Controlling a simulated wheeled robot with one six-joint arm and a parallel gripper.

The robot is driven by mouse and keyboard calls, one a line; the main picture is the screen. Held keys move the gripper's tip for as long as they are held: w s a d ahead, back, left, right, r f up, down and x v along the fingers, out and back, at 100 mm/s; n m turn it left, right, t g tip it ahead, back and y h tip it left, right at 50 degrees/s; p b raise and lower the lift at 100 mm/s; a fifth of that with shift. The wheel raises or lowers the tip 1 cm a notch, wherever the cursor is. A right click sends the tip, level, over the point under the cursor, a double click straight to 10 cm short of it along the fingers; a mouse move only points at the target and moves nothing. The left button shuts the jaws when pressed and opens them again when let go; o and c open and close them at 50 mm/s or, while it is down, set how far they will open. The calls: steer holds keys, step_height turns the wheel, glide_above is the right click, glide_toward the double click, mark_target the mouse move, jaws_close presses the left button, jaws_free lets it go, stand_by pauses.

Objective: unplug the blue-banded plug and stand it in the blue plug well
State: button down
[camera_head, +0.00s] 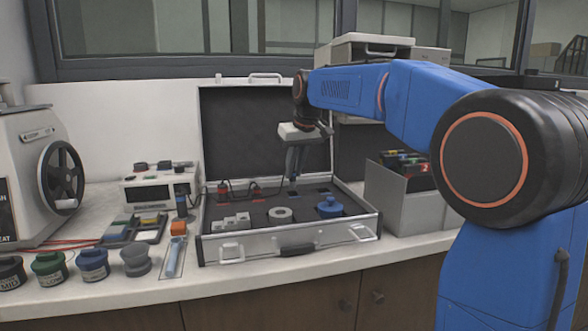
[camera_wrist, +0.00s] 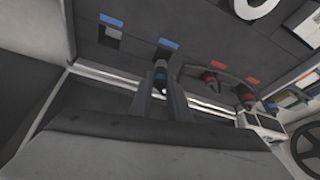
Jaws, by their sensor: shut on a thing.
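My gripper (camera_wrist: 161,88) is shut on the blue-banded plug (camera_wrist: 160,72), a dark plug with a blue band, held between the two fingers in the wrist view. In the head view my gripper (camera_head: 293,172) points down over the back of the open case, and the plug is too small to make out. One blue mark (camera_wrist: 168,45) lies just beyond the plug. A second blue mark (camera_wrist: 111,20) lies farther left, with a grey patch below it. I cannot tell which mark belongs to the blue plug well, nor whether the plug's lower end touches the panel.
Two red-banded plugs (camera_wrist: 211,79) (camera_wrist: 246,95) with cables stand near red marks in the case. A blue knob (camera_head: 329,208) and a light ring (camera_head: 280,214) sit toward the case's front. The raised lid (camera_head: 240,125) stands behind; a grey bin (camera_head: 400,200) is right.

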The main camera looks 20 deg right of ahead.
mark_target(294, 180)
steer(key=shift+f, duration=2.15)
stand_by(0.8)
steer(key=c, duration=1)
jaws_free()
steer(key=shift+r, duration=0.1)
steer(key=shift+r, duration=3.65)
